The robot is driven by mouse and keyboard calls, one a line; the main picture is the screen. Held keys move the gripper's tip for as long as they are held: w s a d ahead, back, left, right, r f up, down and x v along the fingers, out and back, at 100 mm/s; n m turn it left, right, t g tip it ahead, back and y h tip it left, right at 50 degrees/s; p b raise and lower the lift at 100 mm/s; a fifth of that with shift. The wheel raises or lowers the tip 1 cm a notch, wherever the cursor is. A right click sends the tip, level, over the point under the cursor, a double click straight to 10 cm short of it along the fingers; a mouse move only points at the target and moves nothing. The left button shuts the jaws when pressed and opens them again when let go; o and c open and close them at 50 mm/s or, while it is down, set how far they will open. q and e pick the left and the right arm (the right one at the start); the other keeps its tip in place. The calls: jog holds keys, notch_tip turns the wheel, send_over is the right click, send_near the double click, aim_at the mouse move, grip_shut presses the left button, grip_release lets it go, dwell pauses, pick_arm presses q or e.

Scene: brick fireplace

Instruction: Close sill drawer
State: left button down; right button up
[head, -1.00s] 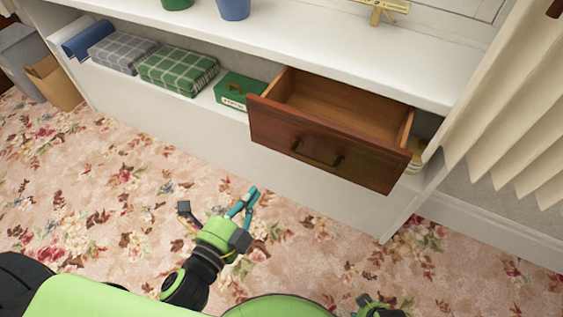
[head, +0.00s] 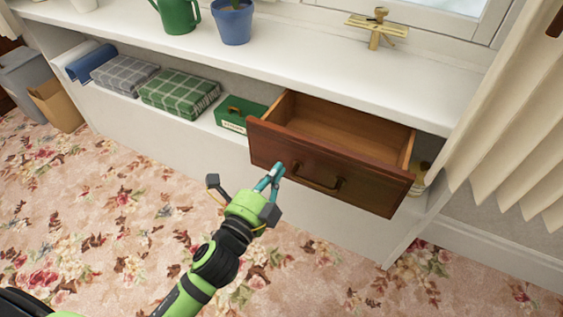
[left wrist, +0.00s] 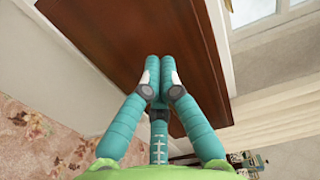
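The sill drawer (head: 330,168) is brown wood and stands pulled out below the white window sill, its inside empty. Its front has a dark bar handle (head: 316,182). My left gripper (head: 277,170) is in front of the drawer's lower left part, left of the handle. In the left wrist view the drawer front (left wrist: 130,35) fills the upper middle, and the teal fingertips of my left gripper (left wrist: 160,65) are together with nothing between them. I cannot tell whether they touch the wood. My right gripper is not in view.
The white sill (head: 300,55) bears a green watering can (head: 176,14), a blue pot (head: 233,24) and a brass stand (head: 377,28). A green box (head: 238,113) and folded plaid blankets (head: 180,92) lie left of the drawer. A pale curtain (head: 515,120) hangs at right.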

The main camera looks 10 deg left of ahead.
aim_at(288, 155)
pick_arm(q)
jog(key=x, duration=0.2)
jog(key=shift+w+d, duration=0.1)
jog(key=shift+w, duration=0.4)
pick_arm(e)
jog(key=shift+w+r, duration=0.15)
pick_arm(q)
jog(key=shift+w+d, duration=0.15)
jog(key=shift+w, duration=0.15)
jog(key=x, duration=0.9)
jog(key=shift+w+d, duration=0.1)
jog(key=shift+w, duration=0.2)
jog(key=x, duration=0.4)
jog(key=shift+b, duration=0.35)
jog(key=shift+w+r, duration=0.1)
jog(key=shift+w, duration=0.05)
jog(key=shift+r, duration=0.1)
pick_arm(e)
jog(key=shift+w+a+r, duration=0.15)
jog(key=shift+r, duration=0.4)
pick_arm(q)
jog(key=shift+r, duration=0.1)
